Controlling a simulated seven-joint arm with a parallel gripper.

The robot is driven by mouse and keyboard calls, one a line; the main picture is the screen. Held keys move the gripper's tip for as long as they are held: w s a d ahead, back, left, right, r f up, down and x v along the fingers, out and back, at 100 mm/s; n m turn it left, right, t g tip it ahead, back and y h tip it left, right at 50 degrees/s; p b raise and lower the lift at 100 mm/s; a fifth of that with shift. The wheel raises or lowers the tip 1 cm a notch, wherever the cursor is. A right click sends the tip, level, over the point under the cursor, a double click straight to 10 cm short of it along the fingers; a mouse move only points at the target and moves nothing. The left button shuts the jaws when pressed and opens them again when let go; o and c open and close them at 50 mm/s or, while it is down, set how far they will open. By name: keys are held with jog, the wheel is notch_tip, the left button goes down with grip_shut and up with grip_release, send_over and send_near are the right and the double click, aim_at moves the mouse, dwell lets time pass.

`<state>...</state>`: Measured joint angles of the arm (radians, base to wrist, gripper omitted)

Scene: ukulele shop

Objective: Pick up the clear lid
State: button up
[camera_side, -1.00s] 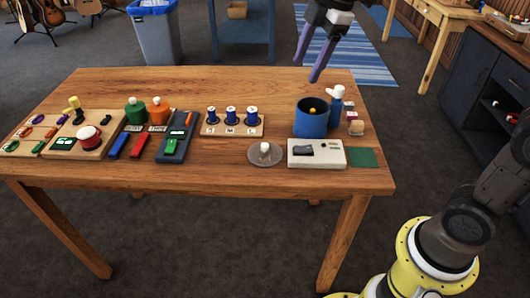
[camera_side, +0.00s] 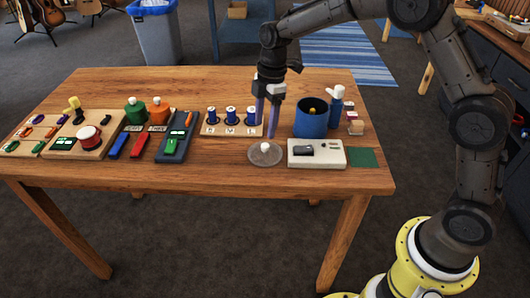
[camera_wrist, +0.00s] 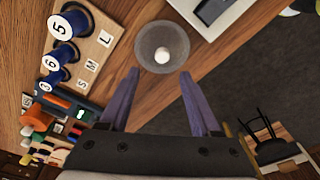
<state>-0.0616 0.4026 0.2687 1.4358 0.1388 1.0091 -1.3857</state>
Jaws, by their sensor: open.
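The clear lid (camera_side: 265,155) is a round see-through disc with a white knob on top. It lies flat on the wooden table, left of the white box with a dark switch. My gripper (camera_side: 268,130) is open and empty, pointing down just above and behind the lid. In the wrist view the clear lid (camera_wrist: 162,46) lies beyond the fingertips, with its white knob at its middle. The two purple fingers of my gripper (camera_wrist: 158,73) are spread apart on either side below it, not touching it in that view.
The white box (camera_side: 316,153) stands close to the lid's right. Behind it are a blue cup (camera_side: 311,118) and a spray-like bottle (camera_side: 337,105). A board with blue spools (camera_side: 232,123) stands to the left. The table front (camera_side: 200,183) is clear.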

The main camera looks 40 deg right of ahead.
aim_at(265, 144)
jog(key=shift+s+a+f, duration=0.1)
jog(key=shift+s+f, duration=0.05)
jog(key=shift+f, duration=3.05)
grip_shut()
